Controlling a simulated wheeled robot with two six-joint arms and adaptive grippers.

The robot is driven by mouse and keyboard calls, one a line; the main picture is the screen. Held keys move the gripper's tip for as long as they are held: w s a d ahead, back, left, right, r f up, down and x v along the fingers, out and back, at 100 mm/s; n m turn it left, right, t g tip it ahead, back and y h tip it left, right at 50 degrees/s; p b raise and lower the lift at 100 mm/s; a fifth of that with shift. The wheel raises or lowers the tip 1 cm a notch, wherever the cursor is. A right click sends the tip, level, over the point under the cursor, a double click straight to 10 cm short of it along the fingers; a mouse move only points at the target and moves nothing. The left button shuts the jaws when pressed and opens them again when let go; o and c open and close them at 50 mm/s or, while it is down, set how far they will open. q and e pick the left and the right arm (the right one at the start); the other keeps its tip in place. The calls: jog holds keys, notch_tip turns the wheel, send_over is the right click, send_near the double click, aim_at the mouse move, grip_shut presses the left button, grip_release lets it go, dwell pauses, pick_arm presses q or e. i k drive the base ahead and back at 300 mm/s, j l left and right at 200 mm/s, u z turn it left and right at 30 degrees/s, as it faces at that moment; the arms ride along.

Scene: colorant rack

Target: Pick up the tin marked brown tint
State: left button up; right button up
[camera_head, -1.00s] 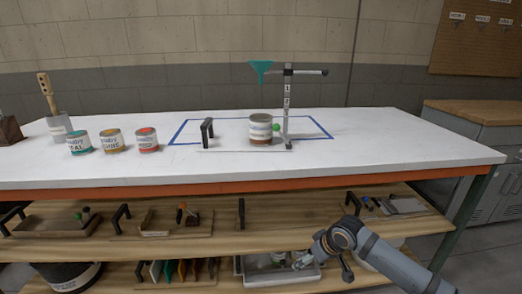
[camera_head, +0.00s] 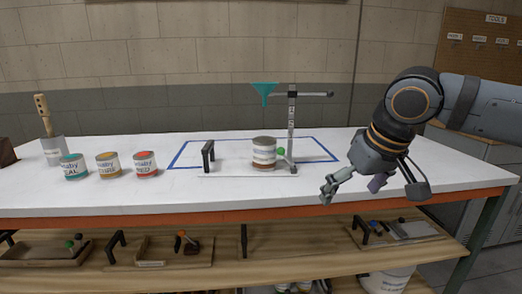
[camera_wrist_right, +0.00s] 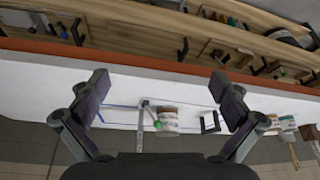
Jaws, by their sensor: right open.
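A tin with a white label and brown bands (camera_head: 264,153) stands upright on the white worktop, beside the post of a stand. Its label text is too small to read. The tin also shows upside down in the right wrist view (camera_wrist_right: 167,121), between my fingers but well beyond them. My right gripper (camera_head: 373,189) is open and empty, over the front right part of the worktop, to the right of the tin and apart from it. Its two spread fingers also show in the right wrist view (camera_wrist_right: 160,84). My left gripper is not in view.
A teal tin (camera_head: 75,167), an ochre tin (camera_head: 108,165) and a red tin (camera_head: 145,164) stand at the left. A stand (camera_head: 291,125) with a teal funnel (camera_head: 264,92) rises behind the brown tin. A black handle (camera_head: 208,156) is left of it. Shelves lie below.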

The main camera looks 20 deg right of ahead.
aim_at(264, 147)
jog(key=i, duration=1.35)
